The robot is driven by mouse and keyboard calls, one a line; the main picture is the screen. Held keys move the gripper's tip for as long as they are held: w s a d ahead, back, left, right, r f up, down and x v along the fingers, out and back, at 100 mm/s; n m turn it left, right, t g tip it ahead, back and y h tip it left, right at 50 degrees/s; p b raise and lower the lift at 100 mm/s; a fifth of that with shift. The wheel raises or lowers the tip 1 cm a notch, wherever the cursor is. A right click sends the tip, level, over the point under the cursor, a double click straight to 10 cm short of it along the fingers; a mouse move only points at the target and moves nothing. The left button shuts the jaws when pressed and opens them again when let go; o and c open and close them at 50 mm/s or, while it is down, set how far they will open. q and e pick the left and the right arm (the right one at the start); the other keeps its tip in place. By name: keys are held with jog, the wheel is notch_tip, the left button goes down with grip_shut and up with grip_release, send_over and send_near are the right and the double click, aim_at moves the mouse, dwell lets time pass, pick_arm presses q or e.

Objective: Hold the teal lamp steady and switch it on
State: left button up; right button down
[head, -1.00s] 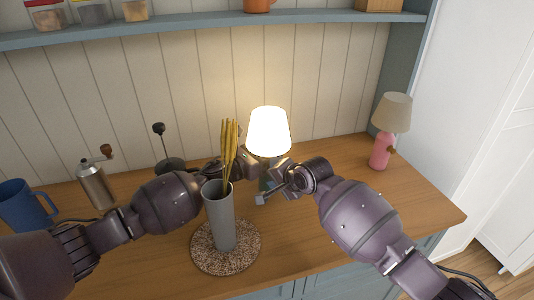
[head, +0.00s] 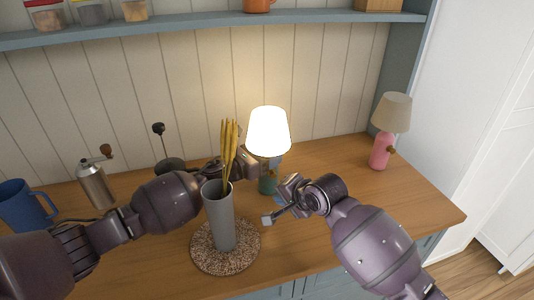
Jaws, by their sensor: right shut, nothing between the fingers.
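The teal lamp (head: 268,185) stands upright on the wooden counter, and its shade (head: 269,131) glows bright. My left gripper (head: 256,163) reaches in from the left behind the vase, at the upper part of the lamp's body just under the shade. Its fingers are partly hidden, and I cannot tell whether they are closed on the lamp. My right gripper (head: 271,215) is shut and empty, in front of the lamp's base and a little apart from it. The lamp's switch cannot be made out.
A grey vase (head: 219,222) with yellow stalks stands on a round speckled mat (head: 196,250) in front of my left arm. A pink lamp (head: 380,150) stands at the right. A grinder (head: 96,186) and a blue mug (head: 24,207) are at the left. The right front counter is clear.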

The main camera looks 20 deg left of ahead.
pick_arm(q)
jog(key=o, duration=1.3)
jog(key=shift+o, duration=0.2)
